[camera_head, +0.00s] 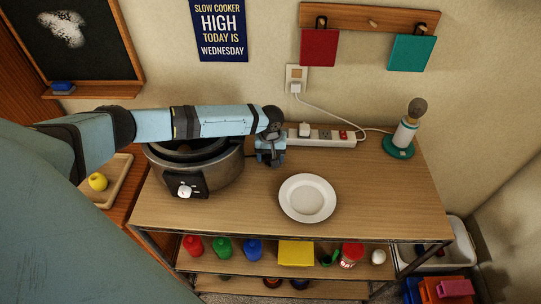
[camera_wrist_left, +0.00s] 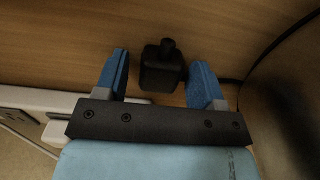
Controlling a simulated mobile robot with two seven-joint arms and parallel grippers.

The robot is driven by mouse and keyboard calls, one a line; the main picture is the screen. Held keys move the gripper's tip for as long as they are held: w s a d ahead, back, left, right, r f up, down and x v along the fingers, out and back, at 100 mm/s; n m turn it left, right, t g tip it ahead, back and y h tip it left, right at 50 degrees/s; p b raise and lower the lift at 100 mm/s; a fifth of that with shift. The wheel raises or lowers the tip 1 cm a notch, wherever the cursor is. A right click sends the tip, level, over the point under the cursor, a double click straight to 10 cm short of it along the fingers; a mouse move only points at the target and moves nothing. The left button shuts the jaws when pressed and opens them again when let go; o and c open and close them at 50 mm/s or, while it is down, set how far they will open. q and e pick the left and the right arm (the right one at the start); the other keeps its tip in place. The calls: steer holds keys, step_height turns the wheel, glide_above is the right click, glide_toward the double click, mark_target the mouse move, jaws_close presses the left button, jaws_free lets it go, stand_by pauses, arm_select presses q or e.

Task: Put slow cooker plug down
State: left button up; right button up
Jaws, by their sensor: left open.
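The slow cooker (camera_head: 212,176), silver with a black control panel and white knob, stands at the left of the wooden table. My left gripper (camera_head: 270,158) points down just right of it, behind the plate. In the left wrist view the black slow cooker plug (camera_wrist_left: 162,72) sits between the open blue fingers of the left gripper (camera_wrist_left: 161,60), with a gap on each side. It appears to rest on the wooden tabletop. A black cord (camera_wrist_left: 275,47) curves at the right. The plug is hidden in the head view. My right gripper is not in view.
A white power strip (camera_head: 335,140) lies along the table's back edge, with a white plug in it. A white plate (camera_head: 307,198) is at the front middle. A green-based stand (camera_head: 399,148) is at the back right. The tabletop right of the plate is clear.

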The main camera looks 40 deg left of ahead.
mark_target(271, 156)
arm_select(q)
step_height(271, 156, up, 13)
steer(key=b, duration=0.1)
steer(key=shift+r+b, duration=0.15)
steer(key=shift+b, duration=0.2)
stand_by(0.5)
